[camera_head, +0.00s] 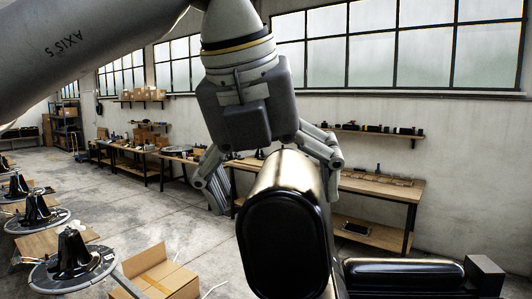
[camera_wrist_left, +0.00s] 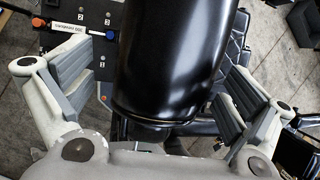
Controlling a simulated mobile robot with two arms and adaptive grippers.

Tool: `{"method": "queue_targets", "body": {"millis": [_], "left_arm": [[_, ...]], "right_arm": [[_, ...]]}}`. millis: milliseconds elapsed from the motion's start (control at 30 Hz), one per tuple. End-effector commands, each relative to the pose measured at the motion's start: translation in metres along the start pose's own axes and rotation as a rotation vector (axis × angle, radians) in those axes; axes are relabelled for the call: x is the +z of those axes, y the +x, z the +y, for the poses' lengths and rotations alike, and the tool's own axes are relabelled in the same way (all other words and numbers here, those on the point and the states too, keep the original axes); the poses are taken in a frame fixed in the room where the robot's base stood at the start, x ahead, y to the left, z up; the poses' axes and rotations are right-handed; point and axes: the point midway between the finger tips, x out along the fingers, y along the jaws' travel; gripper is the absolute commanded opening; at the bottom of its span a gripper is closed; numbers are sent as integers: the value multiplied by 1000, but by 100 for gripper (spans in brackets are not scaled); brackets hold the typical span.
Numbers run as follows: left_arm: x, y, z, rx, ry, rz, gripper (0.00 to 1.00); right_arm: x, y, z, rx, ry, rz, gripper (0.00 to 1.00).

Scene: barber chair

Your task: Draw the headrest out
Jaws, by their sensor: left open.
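The headrest (camera_head: 283,235) is a glossy black rounded pad at the lower middle of the head view. It fills the upper middle of the left wrist view (camera_wrist_left: 172,60). My left gripper (camera_head: 268,178) comes down from above, behind the pad in the head view. Its two ribbed fingers are open, one on each side of the headrest (camera_wrist_left: 160,98). A narrow gap shows at the left finger; I cannot tell whether the right finger touches. The headrest's lower attachment is mostly hidden. My right gripper is not in view.
A black padded armrest (camera_head: 405,274) lies at the lower right. An open cardboard box (camera_head: 160,276) and black chair bases (camera_head: 72,255) stand on the floor at left. Workbenches (camera_head: 385,187) line the wall.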

Motion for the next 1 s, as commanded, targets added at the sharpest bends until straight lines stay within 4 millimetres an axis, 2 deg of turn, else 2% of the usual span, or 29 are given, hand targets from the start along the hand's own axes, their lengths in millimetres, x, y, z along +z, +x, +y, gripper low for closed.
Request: {"method": "queue_targets", "body": {"millis": [100, 200, 367, 567, 1000], "left_arm": [[0, 16, 0, 1, -1, 2, 100], [0, 24, 0, 1, -1, 1, 100], [0, 28, 0, 0, -1, 0, 100], [0, 29, 0, 0, -1, 0, 100], [0, 30, 0, 2, 0, 2, 45]], "right_arm": [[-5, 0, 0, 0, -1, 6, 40], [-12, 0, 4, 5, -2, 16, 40], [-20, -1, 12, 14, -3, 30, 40], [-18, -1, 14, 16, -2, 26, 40], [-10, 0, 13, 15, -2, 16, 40]]}}
